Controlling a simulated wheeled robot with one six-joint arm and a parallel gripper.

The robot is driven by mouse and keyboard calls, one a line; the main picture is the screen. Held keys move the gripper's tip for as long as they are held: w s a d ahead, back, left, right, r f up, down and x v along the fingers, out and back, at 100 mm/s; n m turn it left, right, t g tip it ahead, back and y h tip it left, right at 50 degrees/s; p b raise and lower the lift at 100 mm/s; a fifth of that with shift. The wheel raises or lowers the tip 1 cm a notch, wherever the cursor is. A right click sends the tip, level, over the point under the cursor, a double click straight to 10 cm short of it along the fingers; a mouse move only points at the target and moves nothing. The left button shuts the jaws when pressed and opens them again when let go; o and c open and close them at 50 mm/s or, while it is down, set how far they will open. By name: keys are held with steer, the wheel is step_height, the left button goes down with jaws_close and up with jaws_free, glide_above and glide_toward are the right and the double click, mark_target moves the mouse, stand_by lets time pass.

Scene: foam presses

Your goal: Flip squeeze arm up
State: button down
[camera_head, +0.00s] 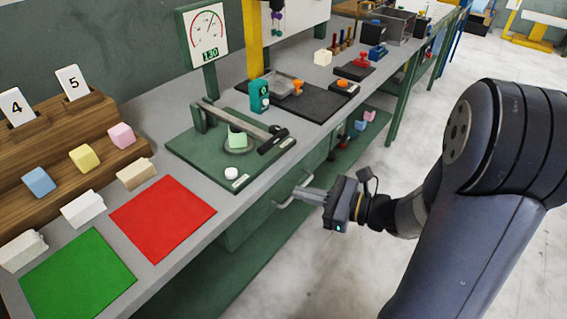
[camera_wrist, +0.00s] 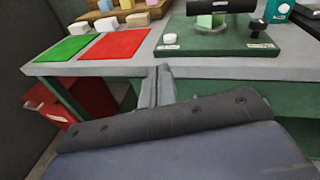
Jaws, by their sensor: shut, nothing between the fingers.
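The squeeze arm (camera_head: 240,120) is a grey bar with a black handle (camera_head: 273,140), which also shows at the top of the wrist view (camera_wrist: 222,6). It lies low, reaching from a post at the back left of a green press base (camera_head: 190,150) across a light green foam block (camera_head: 238,141). The block sits on a round plate under the arm. My gripper (camera_head: 303,191) is in front of the bench edge, apart from the press. Its fingers (camera_wrist: 160,72) are together and empty, pointing towards the bench in the wrist view.
A white button (camera_head: 231,173) sits at the base's front corner. Red (camera_head: 163,217) and green (camera_head: 78,278) mats lie to the left, with foam blocks on a wooden rack (camera_head: 100,135) behind. A teal device (camera_head: 259,96) stands behind the press. A drawer handle (camera_head: 283,203) is beside my gripper.

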steer(key=w+d+f+m+t+b, duration=0.2)
steer(key=w+d+f+m+t, duration=0.2)
steer(key=w, duration=0.2)
steer(key=x, duration=1)
steer(key=shift+w+r+p, duration=0.1)
steer(key=shift+w+p, duration=0.25)
steer(key=shift+p, duration=0.05)
steer(key=shift+w+a+r+h+p, duration=0.15)
steer(key=shift+r+p, duration=0.15)
steer(key=shift+r, duration=0.65)
steer(key=shift+w+a+r+h+p, duration=0.15)
steer(key=shift+r+p, duration=0.15)
steer(key=shift+r, duration=0.7)
steer(key=shift+s+d+r, duration=0.1)
